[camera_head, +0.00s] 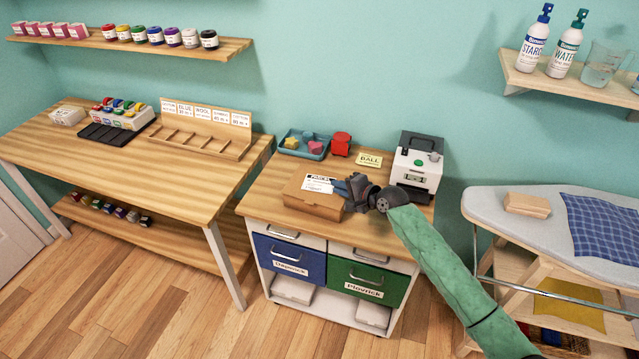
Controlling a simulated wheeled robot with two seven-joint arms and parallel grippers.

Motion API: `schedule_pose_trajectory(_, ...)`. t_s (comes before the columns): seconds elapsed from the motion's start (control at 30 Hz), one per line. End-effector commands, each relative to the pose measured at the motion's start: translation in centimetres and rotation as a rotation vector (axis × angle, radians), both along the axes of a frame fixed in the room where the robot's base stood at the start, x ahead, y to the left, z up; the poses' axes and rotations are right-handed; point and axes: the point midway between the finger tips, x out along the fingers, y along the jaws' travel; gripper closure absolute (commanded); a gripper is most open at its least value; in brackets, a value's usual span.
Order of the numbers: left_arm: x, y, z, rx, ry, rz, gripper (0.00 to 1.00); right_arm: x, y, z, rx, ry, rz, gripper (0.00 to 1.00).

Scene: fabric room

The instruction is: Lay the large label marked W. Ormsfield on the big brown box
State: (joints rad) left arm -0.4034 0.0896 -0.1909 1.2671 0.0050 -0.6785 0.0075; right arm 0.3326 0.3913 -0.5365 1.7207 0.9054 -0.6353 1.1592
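A brown cardboard box (306,205) sits on the wooden top of the drawer cabinet, near its front left. A white label (317,184) with dark print shows over the box's top; its name is too small to read for sure. My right gripper (341,187) comes in from the right, with its dark blue fingers at the label's right edge, above the right part of the box. I cannot tell whether the fingers are closed on the label, or whether the label lies flat on the box. My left gripper is not in view.
Behind the box stand a blue tray (291,149), a red item (341,144), a yellow card (369,160) and a white and black machine (416,165). A blue drawer (290,262) and a green drawer (367,284) are below. An ironing board (516,231) is at right.

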Motion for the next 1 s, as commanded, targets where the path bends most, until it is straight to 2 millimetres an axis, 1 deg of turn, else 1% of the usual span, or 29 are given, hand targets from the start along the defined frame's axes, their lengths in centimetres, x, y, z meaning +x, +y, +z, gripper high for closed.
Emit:
schedule_pose_trajectory(0.03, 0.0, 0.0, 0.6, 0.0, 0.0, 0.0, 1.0, -0.4, -0.4, 0.4, -0.001, 0.001, 0.0, 0.87)
schedule_pose_trajectory(0.1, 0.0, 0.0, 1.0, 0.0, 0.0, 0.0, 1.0, -0.8, -0.9, 0.7, -0.002, 0.0, -0.001, 0.87)
schedule_pose_trajectory(0.6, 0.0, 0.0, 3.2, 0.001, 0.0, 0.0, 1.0, -3.7, -4.0, 2.2, 0.001, 0.001, 0.0, 0.87)
schedule_pose_trajectory(1.0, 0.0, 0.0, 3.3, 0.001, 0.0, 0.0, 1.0, -4.0, -4.2, 2.2, 0.0, 0.0, 0.0, 0.87)
